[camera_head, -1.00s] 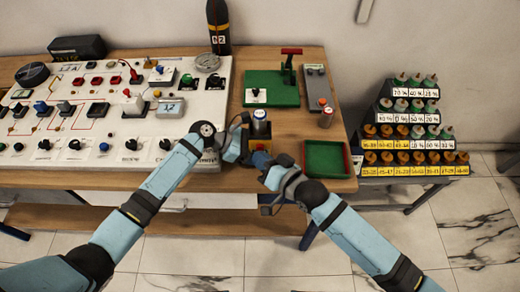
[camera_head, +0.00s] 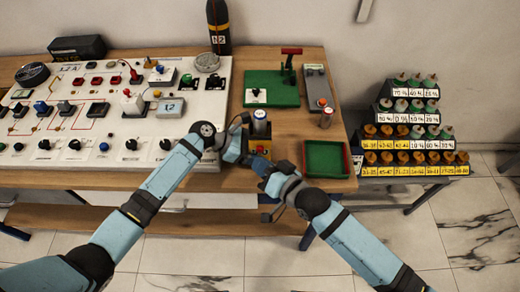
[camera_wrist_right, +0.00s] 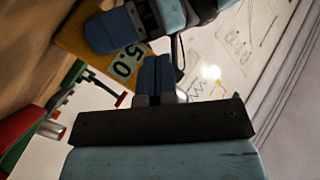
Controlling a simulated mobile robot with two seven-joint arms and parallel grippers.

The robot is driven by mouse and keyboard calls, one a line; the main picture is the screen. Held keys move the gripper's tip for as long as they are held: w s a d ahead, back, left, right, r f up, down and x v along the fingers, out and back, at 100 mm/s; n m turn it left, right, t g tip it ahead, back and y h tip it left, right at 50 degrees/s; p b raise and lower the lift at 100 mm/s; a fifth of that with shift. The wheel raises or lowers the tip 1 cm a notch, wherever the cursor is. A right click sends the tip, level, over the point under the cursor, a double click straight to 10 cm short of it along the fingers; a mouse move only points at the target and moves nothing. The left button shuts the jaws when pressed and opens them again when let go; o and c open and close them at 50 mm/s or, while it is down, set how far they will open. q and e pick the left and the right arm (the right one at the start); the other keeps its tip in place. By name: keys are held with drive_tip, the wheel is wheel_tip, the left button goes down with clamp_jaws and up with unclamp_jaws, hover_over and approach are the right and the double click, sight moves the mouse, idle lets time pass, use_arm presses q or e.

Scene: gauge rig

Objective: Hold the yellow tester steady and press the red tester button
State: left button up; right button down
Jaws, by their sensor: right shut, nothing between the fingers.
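The yellow tester (camera_head: 260,148) stands near the front edge of the bench, partly covered by both grippers. A silver and blue cylinder (camera_head: 260,126) stands at it.
A white control panel (camera_head: 108,65) with knobs and switches fills the bench's left. A green tray with red edging (camera_head: 326,173) is close to the right. A green board with a red lever (camera_head: 270,92) stands behind. A tiered rack (camera_head: 412,135) stands beyond the bench.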

drive_tip(key=s, duration=0.5)
idle(0.8)
use_arm(q)
drive_tip(key=o, duration=0.8)
